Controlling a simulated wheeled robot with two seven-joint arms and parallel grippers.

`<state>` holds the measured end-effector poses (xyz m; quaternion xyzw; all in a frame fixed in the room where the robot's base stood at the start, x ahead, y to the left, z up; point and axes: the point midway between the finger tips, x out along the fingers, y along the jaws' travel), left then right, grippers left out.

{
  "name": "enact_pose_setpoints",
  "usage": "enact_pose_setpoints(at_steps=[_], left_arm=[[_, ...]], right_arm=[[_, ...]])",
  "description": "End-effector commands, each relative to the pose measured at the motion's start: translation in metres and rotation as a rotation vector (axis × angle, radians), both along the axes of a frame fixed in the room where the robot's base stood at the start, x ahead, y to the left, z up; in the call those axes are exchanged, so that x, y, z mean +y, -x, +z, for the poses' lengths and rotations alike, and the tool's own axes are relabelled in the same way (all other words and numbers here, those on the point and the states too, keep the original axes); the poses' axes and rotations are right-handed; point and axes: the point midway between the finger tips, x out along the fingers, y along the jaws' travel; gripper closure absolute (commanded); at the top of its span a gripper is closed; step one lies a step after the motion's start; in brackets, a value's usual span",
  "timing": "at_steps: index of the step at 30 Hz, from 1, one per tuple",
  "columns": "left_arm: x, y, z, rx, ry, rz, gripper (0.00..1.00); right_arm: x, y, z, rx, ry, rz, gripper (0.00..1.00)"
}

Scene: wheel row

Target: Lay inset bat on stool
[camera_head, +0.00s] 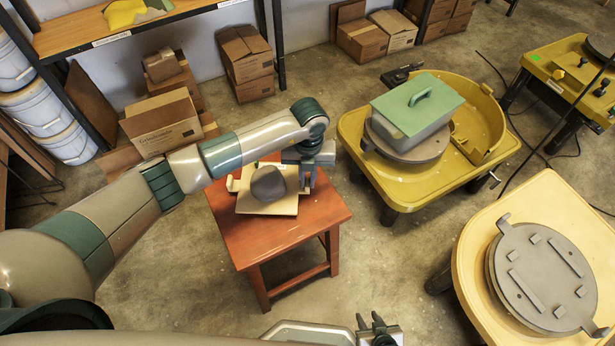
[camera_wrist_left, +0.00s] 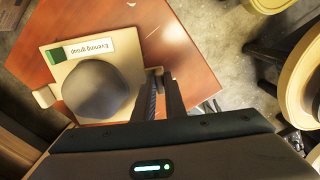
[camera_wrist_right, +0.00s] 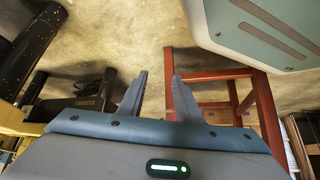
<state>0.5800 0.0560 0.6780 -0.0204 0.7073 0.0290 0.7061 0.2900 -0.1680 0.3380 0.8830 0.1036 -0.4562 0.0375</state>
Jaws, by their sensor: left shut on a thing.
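The inset bat (camera_head: 250,207) is a cream square plate with small tabs, carrying a dark grey lump of clay (camera_head: 268,184). It is over the red-brown top of the stool (camera_head: 240,238); I cannot tell whether it touches it. In the left wrist view, the bat (camera_wrist_left: 62,73) shows a label reading "Evening group" beside a green patch. My left gripper (camera_head: 305,181) is shut on the bat's tab at its right side; its fingers also show in the left wrist view (camera_wrist_left: 161,88). My right gripper (camera_head: 378,326) is open and empty, low in front of the stool.
A yellow wheel (camera_head: 355,150) right of the stool bears a green-lidded box (camera_head: 410,112). A nearer cream wheel (camera_head: 475,240) has a round grey wheel head (camera_head: 543,280). Cardboard boxes (camera_head: 160,125) stand behind left.

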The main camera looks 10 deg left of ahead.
Motion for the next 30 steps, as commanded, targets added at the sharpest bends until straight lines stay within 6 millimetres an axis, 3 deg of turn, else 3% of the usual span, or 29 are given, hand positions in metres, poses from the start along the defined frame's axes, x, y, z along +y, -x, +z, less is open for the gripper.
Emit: enact_pose_setpoints(at_steps=[9,28,30], left_arm=[[0.0000,-0.0010,-0.0087,-0.002,0.000,0.000,1.00],[-0.0001,-0.0011,-0.0084,-0.002,0.000,0.000,1.00],[-0.0001,-0.0011,-0.0085,-0.002,0.000,0.000,0.78]], right_arm=[[-0.0096,0.0026,-0.0074,0.043,0.019,-0.004,0.69],[-0.0102,0.0022,-0.0070,0.044,0.019,-0.003,0.69],[-0.0102,0.0022,-0.0071,0.044,0.019,-0.003,0.69]])
